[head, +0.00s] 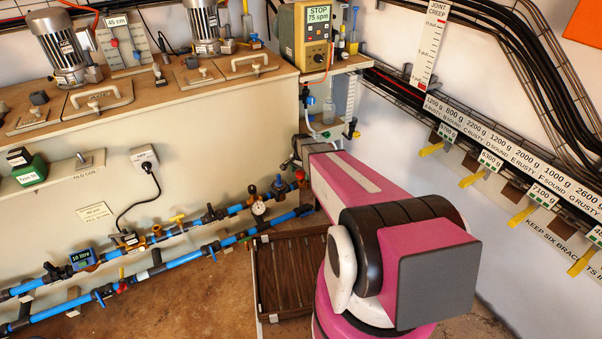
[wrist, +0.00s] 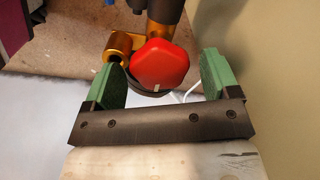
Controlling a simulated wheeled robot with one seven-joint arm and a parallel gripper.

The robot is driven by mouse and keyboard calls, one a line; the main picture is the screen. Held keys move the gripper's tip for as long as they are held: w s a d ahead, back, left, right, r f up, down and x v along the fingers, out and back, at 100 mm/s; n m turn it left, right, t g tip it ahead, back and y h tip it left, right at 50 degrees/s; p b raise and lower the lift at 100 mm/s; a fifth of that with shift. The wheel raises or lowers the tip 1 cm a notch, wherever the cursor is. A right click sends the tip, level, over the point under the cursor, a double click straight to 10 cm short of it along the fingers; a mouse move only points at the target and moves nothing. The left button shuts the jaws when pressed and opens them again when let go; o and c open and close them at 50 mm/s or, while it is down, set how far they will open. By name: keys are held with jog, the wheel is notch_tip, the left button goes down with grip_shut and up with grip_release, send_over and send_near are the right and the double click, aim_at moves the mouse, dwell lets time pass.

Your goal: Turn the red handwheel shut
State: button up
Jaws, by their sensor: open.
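The red handwheel (wrist: 160,64) is a rounded, lobed knob with a small pale mark on its lower edge. It sits on a brass valve body (wrist: 162,36) with a brass fitting (wrist: 118,46) at its left. My gripper (wrist: 161,68) is open, its green-padded jaws on either side of the handwheel in the wrist view.
Blue pipes (head: 185,258) with valves and a pressure gauge (head: 258,208) run along the cream cabinet (head: 60,205). A brown slatted tray (head: 285,275) lies on the floor beside my arm. A yellow-fronted pump (head: 313,38) stands on the shelf above. The wall is close on the right.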

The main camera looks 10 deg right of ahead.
aim_at(301, 172)
notch_tip(301, 172, up, 11)
jog(key=shift+f, duration=0.15)
dwell(0.6)
jog(key=s+r+n, duration=0.4)
jog(key=s+n, duration=0.1)
jog(key=s, duration=0.6)
jog(key=s+r+n, duration=0.4)
jog(key=s+n, duration=0.1)
jog(key=s, duration=0.6)
jog(key=shift+r, duration=0.35)
jog(key=shift+d, duration=0.1)
